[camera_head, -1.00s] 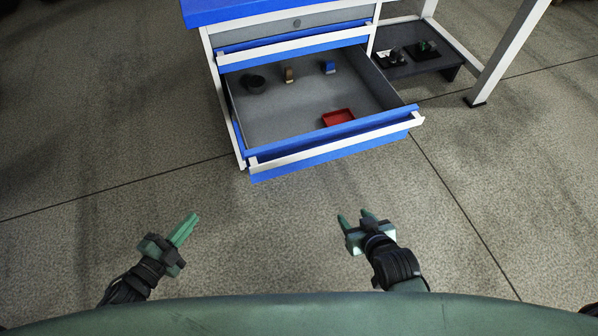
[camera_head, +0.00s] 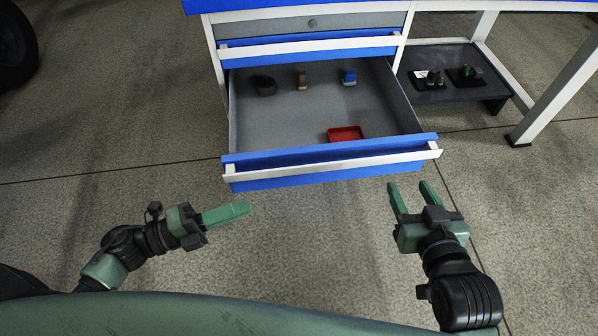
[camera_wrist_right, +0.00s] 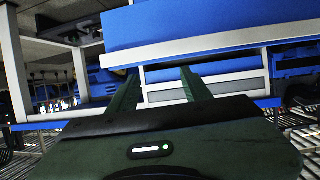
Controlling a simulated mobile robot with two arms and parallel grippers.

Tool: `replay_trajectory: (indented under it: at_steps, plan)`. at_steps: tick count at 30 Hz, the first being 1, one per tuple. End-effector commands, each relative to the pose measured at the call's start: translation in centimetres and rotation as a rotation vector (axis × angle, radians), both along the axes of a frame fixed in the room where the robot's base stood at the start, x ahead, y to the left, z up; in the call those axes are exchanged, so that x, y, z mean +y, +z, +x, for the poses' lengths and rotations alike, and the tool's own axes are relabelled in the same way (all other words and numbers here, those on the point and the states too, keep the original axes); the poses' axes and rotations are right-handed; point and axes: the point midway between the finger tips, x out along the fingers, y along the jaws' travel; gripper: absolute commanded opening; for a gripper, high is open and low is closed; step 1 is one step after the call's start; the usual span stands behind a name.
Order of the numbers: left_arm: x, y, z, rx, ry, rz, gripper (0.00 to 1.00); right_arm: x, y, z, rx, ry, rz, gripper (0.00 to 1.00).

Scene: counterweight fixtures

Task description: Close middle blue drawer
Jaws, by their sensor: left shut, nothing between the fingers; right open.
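A blue drawer (camera_head: 330,175) with a white handle strip stands pulled out of the cabinet in the head view. Its grey inside holds a dark round bowl, a brown item, a blue item and a red tray. My right gripper (camera_head: 408,185) is open and empty, just in front of the drawer's right part; contact cannot be told. In the right wrist view, its fingers (camera_wrist_right: 159,76) point at a blue front with a white strip (camera_wrist_right: 200,47). My left gripper (camera_head: 247,208) is shut and empty, in front of and below the drawer's left end.
A dark low shelf (camera_head: 445,97) with small items is at right, beside a white table leg (camera_head: 560,85). The floor in front is clear.

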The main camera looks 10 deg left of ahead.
Motion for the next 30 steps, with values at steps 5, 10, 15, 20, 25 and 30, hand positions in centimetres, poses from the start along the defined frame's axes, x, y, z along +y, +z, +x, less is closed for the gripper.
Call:
replay_trajectory:
  at_steps: [5, 10, 15, 20, 25, 30]
  plan:
    - [-1.5, 0.0, 1.0, -0.006, -0.003, -0.001, 0.00, 0.3, 0.9, 0.5, -0.051, 0.004, 0.013, 0.49]
    - [-4.5, 0.1, 2.8, -0.007, -0.003, -0.003, 0.00, 0.7, 2.6, 1.2, -0.148, 0.009, 0.036, 0.49]
    - [-7.7, 0.0, 4.8, -0.005, -0.001, -0.003, 0.00, 1.1, 4.3, 1.6, -0.236, 0.015, 0.058, 0.49]
    - [-7.9, -0.2, 7.0, -0.004, 0.001, 0.000, 0.00, 1.5, 6.7, 2.0, -0.361, 0.023, 0.090, 0.49]
    - [-7.4, -0.1, 8.4, -0.002, 0.001, 0.000, 0.00, 1.8, 8.9, 2.0, -0.471, 0.028, 0.119, 0.49]
    - [-7.2, 0.0, 9.0, -0.001, 0.000, 0.001, 0.00, 1.9, 10.0, 1.9, -0.519, 0.031, 0.132, 0.49]
